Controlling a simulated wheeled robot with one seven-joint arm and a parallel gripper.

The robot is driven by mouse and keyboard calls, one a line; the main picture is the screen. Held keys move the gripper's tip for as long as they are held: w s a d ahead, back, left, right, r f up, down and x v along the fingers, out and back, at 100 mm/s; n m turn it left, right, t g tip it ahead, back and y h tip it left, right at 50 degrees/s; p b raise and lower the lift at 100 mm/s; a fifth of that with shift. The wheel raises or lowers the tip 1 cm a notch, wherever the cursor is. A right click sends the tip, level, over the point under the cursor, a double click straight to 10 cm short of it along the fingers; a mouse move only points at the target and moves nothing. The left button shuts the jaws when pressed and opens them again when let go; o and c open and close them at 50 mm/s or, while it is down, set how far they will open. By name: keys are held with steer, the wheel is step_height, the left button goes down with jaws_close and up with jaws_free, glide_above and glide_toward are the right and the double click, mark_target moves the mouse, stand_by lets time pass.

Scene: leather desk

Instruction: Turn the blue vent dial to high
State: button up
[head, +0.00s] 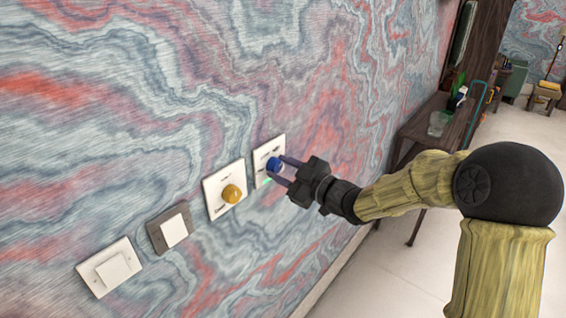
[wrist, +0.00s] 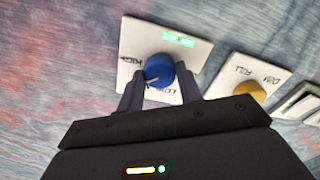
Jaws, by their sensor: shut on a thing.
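The blue vent dial (head: 274,164) sits on a white wall plate (head: 259,156), the farthest of the row in the head view. In the wrist view the dial (wrist: 159,69) shows between my fingers, with HIGH printed at its left and LOW below it. A pale pointer mark on the dial points to the lower left, between those words. Green lights (wrist: 178,40) glow on the plate. My gripper (head: 280,171) reaches the wall from the right and is shut on the dial, one finger on each side. The fingers hide part of the plate.
Beside it is a yellow dial (head: 231,194) on a plate marked DIM and FULL. Farther left are a switch in a dark frame (head: 173,230) and a white switch (head: 111,267). A wooden desk (head: 432,125) stands at the right; open floor lies below.

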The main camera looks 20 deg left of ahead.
steer(key=m+p, duration=0.3)
steer(key=m, duration=0.1)
steer(key=shift+m, duration=0.3)
steer(key=shift+f+m+p, duration=0.15)
steer(key=shift+m+p, duration=1.2)
steer(key=shift+m, duration=0.35)
steer(key=o, duration=1)
steer(key=b+v, duration=0.2)
steer(key=v, duration=1.5)
steer(key=shift+s+d, duration=0.15)
steer(key=shift+d, duration=0.1)
